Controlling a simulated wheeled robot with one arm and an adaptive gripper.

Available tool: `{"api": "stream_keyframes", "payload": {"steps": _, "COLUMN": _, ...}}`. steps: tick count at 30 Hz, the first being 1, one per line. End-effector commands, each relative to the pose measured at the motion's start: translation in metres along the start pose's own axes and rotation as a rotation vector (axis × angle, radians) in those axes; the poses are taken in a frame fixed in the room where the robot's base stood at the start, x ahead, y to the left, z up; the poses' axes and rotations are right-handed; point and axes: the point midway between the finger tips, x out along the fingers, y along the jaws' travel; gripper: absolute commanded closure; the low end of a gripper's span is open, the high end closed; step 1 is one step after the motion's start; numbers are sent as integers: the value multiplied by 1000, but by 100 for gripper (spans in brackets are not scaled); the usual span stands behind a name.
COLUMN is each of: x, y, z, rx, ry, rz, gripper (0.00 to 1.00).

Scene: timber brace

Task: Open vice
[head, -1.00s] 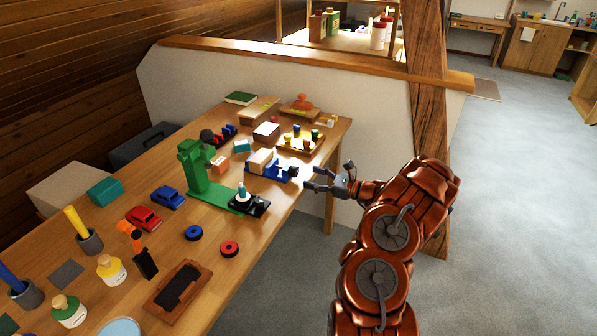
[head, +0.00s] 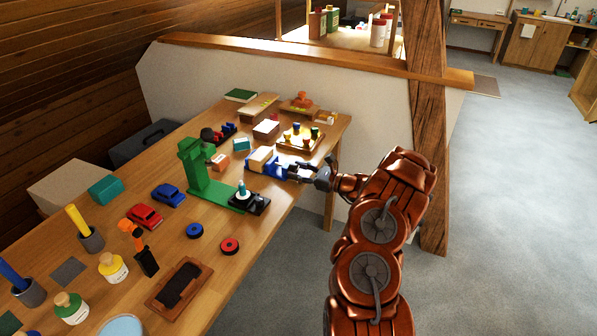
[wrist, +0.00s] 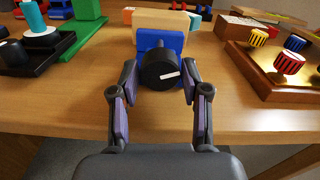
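The blue vice (head: 281,170) sits at the right edge of the workbench with a light wooden block (head: 260,158) in it. In the wrist view the vice's blue face (wrist: 160,42) shows below the wooden block (wrist: 160,20), with a round black knob (wrist: 158,70) bearing a white mark in front. My gripper (head: 306,171) is at the bench edge at the vice's front. In the wrist view my gripper (wrist: 158,92) is open, its two fingers on either side of the knob, with small gaps visible. The jaws' grip on the block is partly hidden.
Cars, bottles and rings cover the left of the bench (head: 215,262). A timber post (head: 428,160) stands to the right; the floor there is clear.

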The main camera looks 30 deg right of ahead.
Motion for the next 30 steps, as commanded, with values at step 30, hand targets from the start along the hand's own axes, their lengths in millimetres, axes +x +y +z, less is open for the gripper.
{"api": "stream_keyframes", "payload": {"steps": 30, "x": 1, "y": 0, "z": -5, "rx": -309, "ry": 1, "rz": 1, "gripper": 95}}
